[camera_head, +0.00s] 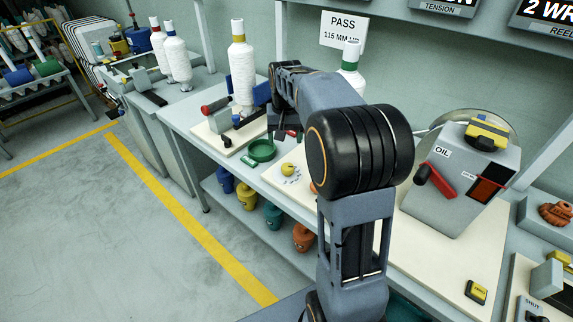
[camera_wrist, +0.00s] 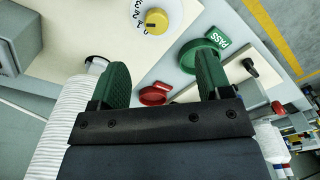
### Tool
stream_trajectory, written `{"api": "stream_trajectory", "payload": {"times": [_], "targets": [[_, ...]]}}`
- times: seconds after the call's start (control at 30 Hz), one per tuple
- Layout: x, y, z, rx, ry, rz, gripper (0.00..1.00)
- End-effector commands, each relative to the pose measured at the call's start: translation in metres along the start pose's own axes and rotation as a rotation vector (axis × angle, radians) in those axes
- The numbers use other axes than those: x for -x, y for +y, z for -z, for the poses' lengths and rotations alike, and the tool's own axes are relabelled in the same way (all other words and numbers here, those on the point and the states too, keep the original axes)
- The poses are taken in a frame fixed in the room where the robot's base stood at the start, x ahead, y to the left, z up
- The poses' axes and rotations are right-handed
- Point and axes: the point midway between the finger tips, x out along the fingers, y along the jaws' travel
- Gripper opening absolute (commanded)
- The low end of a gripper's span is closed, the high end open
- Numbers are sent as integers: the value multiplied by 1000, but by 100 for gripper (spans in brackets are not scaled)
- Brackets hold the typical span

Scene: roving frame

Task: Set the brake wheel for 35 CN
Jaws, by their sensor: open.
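A round yellow knob (camera_head: 289,168) with dark marks beside it sits on the pale bench board, left of my arm; it looks like the brake wheel. In the wrist view the yellow knob (camera_wrist: 156,19) is at the top, on a white dial with black characters too cut off to read as a setting. My gripper (camera_wrist: 162,80) has its two green fingers spread with nothing between them. It is apart from the knob, which lies beyond the fingertips. In the head view my arm hides most of the gripper.
A green dish (camera_head: 262,150) with a PASS tag and a red dish (camera_wrist: 154,94) lie near the knob. White thread cones (camera_head: 242,70) stand behind; one (camera_wrist: 62,125) is close beside my gripper. A grey OIL box (camera_head: 455,185) stands right of my arm.

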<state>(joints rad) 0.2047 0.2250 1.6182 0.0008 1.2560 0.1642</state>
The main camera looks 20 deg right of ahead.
Motion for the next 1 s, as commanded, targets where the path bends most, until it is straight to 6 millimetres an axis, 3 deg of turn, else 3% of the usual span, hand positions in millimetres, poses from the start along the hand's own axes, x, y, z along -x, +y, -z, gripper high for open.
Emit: {"api": "stream_trajectory", "payload": {"times": [0.1, 0.23, 0.37, 0.8, 1.0], "targets": [[-7, 6, 21, -36, -26, -6, 72], [-16, 9, 30, -55, -42, -9, 72], [-32, 9, 31, -58, -46, -10, 72], [-114, 8, 27, -54, -46, -10, 72], [-137, 8, 26, -54, -44, -9, 72]]}}
